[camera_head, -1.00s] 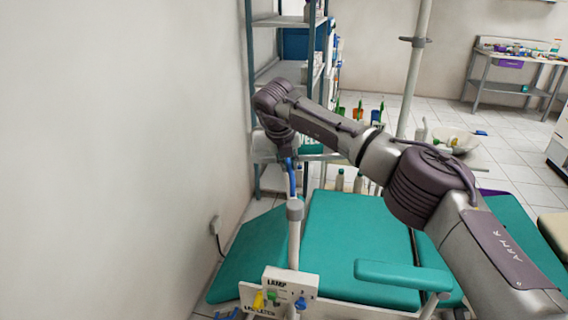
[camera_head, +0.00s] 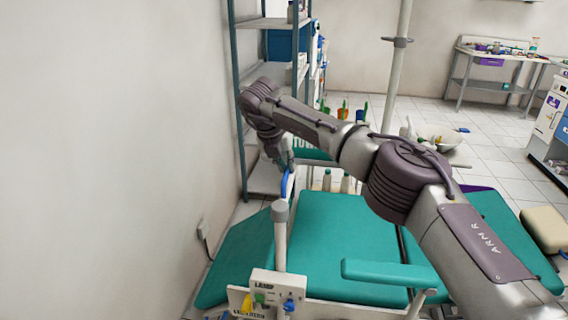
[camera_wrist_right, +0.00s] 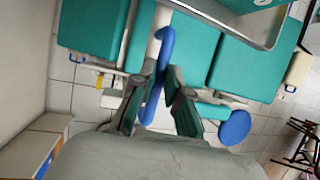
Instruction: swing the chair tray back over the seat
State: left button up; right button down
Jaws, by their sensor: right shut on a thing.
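The chair's teal seat (camera_head: 335,235) lies below my right arm in the head view, with a teal armrest (camera_head: 390,273) at its near side. A blue curved handle (camera_head: 287,184) stands above a pale post (camera_head: 280,240) at the seat's left part. My right gripper (camera_head: 284,163) is at this handle. In the wrist view the blue handle (camera_wrist_right: 160,62) passes between the fingers of my right gripper (camera_wrist_right: 157,98), which is shut on it. A grey metal panel (camera_wrist_right: 232,18) at the top of the wrist view may be the tray. My left gripper is out of view.
A wall (camera_head: 110,150) runs close on the left. A shelf rack (camera_head: 237,90) stands behind the gripper. A pale pole (camera_head: 398,75) and a white bowl (camera_head: 440,138) are beyond the chair. Open tiled floor (camera_head: 490,155) lies at the right.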

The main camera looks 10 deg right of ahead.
jog(key=shift+d+r, duration=0.1)
dwell(0.3)
jog(key=c, duration=1.2)
grip_release()
jog(key=v, duration=1.1)
jog(key=shift+s+r, duration=0.15)
jog(key=shift+r, duration=0.2)
